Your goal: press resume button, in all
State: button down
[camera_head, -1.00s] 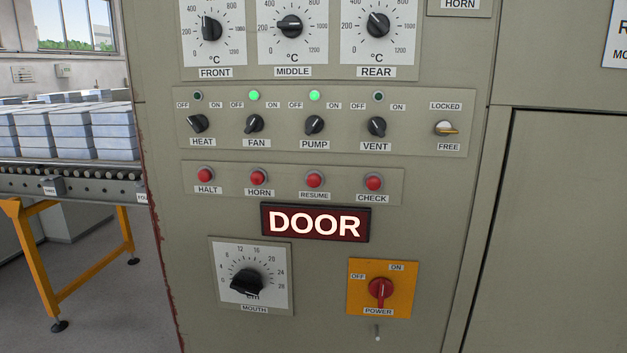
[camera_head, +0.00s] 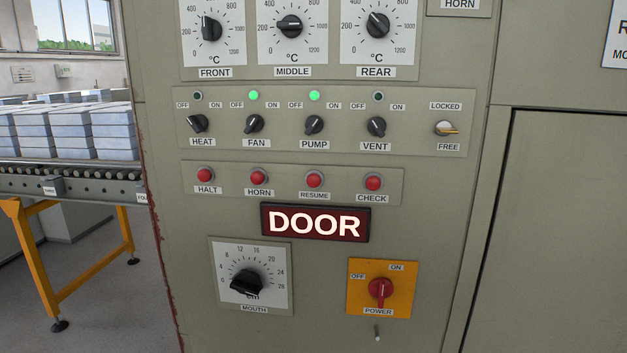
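The resume button (camera_head: 314,180) is a red round push button in the row on the grey control panel (camera_head: 420,250), with a RESUME label under it. To its left are the red HALT button (camera_head: 204,174) and HORN button (camera_head: 257,177). To its right is the red CHECK button (camera_head: 373,182). Nothing covers the buttons. Whether any of them is pressed in cannot be told. My gripper is not in view.
A lit DOOR sign (camera_head: 315,223) sits just below the resume button. Above are black switches, with FAN and PUMP lamps lit green. A MOUTH dial (camera_head: 247,282) and red POWER switch (camera_head: 380,291) are lower. A roller conveyor (camera_head: 70,183) with stacked blocks stands left.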

aim_at(314, 180)
jog(key=k+l+z, duration=0.1)
jog(key=l+z, duration=0.45)
jog(key=z, duration=0.3)
